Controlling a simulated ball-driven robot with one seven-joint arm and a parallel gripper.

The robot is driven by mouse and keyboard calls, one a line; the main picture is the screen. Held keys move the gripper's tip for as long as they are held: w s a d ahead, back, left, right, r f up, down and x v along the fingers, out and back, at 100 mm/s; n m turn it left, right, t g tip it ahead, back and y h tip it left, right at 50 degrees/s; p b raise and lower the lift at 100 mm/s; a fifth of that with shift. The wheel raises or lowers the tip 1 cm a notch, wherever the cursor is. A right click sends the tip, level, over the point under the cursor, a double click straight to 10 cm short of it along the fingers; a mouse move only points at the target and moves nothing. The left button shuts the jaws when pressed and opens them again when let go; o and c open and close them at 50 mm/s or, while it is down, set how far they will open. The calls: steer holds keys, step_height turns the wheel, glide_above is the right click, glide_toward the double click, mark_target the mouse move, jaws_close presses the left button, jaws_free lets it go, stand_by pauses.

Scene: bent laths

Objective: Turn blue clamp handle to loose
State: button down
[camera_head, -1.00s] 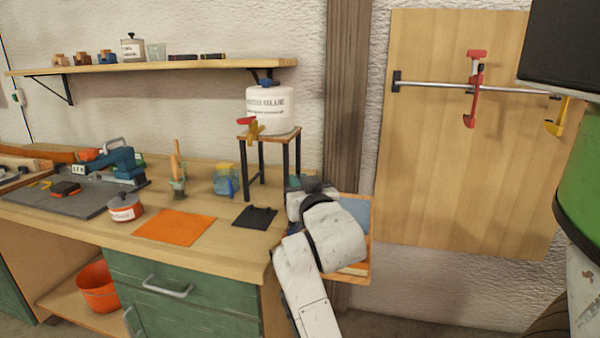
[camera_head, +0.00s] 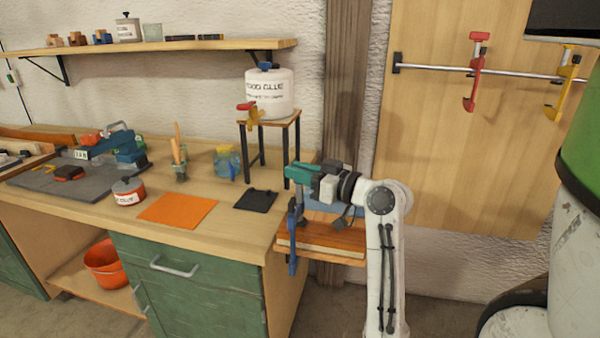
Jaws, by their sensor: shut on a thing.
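The blue clamp (camera_head: 292,240) stands upright at the left edge of a small wooden board (camera_head: 320,244) that juts out at the workbench's right end. My gripper (camera_head: 294,174) has teal fingers, points left, and is at the clamp's upper end. It is shut on the blue clamp's handle, which the fingers largely hide. The exact turn of the handle cannot be told.
A black pad (camera_head: 255,200) and an orange sheet (camera_head: 178,211) lie on the workbench (camera_head: 215,228). A white glue tub (camera_head: 270,95) stands on a small stand (camera_head: 257,124) behind. A red clamp (camera_head: 473,90) and a yellow clamp (camera_head: 562,95) hang on a rail at right.

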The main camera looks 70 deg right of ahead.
steer(key=n+y, duration=0.2)
steer(key=y, duration=0.1)
steer(key=shift+w+f+t+b, duration=0.1)
steer(key=shift+f+t+b, duration=0.2)
steer(key=shift+b, duration=0.05)
steer(key=shift+r+n+y, duration=0.15)
steer(key=shift+n+y, duration=0.65)
steer(key=shift+y, duration=0.5)
steer(key=shift+r, duration=0.1)
steer(key=c, duration=1.2)
jaws_free()
steer(key=shift+o, duration=0.2)
steer(key=s+d+b, duration=0.1)
steer(key=s, duration=0.9)
steer(key=shift+s, duration=0.4)
